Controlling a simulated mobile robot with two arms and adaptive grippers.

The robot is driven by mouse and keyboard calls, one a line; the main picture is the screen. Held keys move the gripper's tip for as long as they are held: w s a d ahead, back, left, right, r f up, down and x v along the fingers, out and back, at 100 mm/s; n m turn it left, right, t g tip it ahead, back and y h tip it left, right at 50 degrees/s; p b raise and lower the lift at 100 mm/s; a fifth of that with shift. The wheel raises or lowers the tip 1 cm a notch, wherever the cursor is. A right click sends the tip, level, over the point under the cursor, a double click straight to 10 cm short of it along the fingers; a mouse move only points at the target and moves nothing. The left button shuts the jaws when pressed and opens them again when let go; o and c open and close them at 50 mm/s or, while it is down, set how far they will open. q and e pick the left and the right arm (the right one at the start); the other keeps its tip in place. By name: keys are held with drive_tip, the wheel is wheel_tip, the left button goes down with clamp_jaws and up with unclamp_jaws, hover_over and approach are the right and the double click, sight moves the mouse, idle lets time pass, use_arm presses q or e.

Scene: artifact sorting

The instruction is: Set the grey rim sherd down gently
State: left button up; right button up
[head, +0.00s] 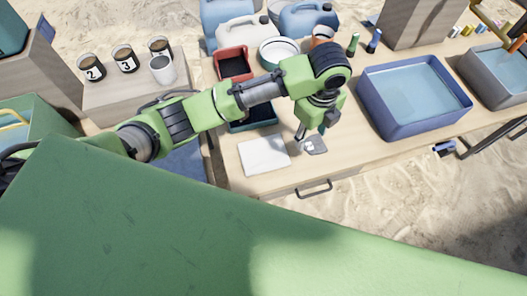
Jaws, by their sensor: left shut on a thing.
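The grey rim sherd (317,147) is a small grey piece with a pale mark, near the front edge of the wooden table. My left gripper (312,137) points down right at the sherd and is shut on it. Whether the sherd touches the table top or hangs just above it, I cannot tell. Part of the sherd is hidden by the gripper. A white square pad (263,155) lies flat on the table just left of the sherd. My right gripper is not in view.
A blue basin of water (372,126) stands right of the gripper, with a grey basin (475,82) beyond it. A red tray (221,66), a dark green tray (239,127) and jugs (243,36) stand behind and left. A drawer handle (314,189) sticks out in front.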

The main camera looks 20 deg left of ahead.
use_arm(q)
drive_tip(key=a+f+p, duration=0.2)
drive_tip(key=a+f, duration=0.2)
drive_tip(key=a, duration=0.5)
drive_tip(key=p, duration=0.1)
hover_over(262, 149)
drive_tip(key=f, duration=0.4)
drive_tip(key=shift+d+f, duration=0.35)
drive_tip(key=shift+d, duration=0.05)
drive_tip(key=shift+a+f, duration=0.15)
drive_tip(key=shift+f, duration=0.05)
drive_tip(key=f, duration=0.3)
drive_tip(key=shift+a+f, duration=0.1)
drive_tip(key=shift+a, duration=0.25)
drive_tip(key=shift+f, duration=0.3)
drive_tip(key=shift+f, duration=0.15)
drive_tip(key=o, duration=1.1)
